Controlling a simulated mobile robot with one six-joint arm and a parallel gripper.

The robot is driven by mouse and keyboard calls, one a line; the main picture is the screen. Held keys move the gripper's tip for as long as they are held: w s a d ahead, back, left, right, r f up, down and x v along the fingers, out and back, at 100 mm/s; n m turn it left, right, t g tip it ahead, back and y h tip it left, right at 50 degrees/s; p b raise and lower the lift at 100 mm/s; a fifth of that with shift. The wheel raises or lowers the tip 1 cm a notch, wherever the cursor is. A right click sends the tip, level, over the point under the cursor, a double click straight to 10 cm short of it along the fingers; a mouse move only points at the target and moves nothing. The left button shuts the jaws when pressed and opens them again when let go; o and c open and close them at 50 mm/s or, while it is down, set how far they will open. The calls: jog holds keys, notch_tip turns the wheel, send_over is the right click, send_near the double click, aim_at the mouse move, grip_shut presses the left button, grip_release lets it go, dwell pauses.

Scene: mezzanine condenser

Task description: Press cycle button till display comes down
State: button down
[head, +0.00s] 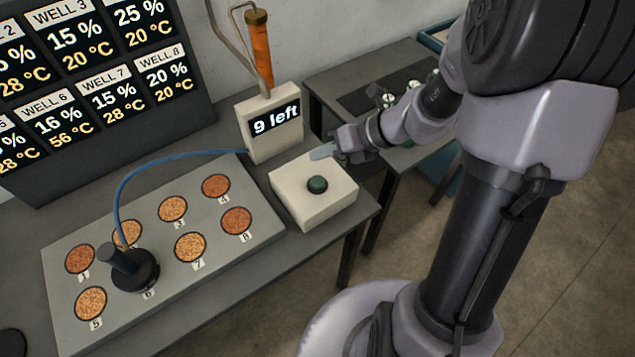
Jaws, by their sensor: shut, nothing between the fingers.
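The cycle button (317,184) is a dark green round knob on top of a cream box (340,200) near the table's right edge. A small cream display (275,122) stands behind the box and reads "9 left". My gripper (322,152) is shut and empty. In the picture it is just above and slightly right of the button, over the back edge of the box. It appears apart from the button, though its exact height is hard to tell.
A grey plate (225,245) with numbered wells lies left of the box. A black probe (134,268) stands at well 6, with a blue hose (150,165) to the display. A large dark board (100,90) shows well readings. A second table (345,75) stands behind.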

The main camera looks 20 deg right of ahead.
aim_at(321, 182)
notch_tip(321, 182, down, 7)
jog(key=b, duration=0.5)
jog(key=shift+r, duration=0.1)
dwell(1.6)
jog(key=shift+f+b, duration=0.45)
jog(key=shift+f+b, duration=0.4)
jog(key=shift+f, duration=0.15)
dwell(0.5)
jog(key=shift+r, duration=0.1)
jog(key=shift+r+p, duration=0.9)
jog(key=shift+p, duration=0.1)
notch_tip(321, 182, up, 5)
jog(key=p, duration=0.5)
jog(key=shift+r, duration=0.15)
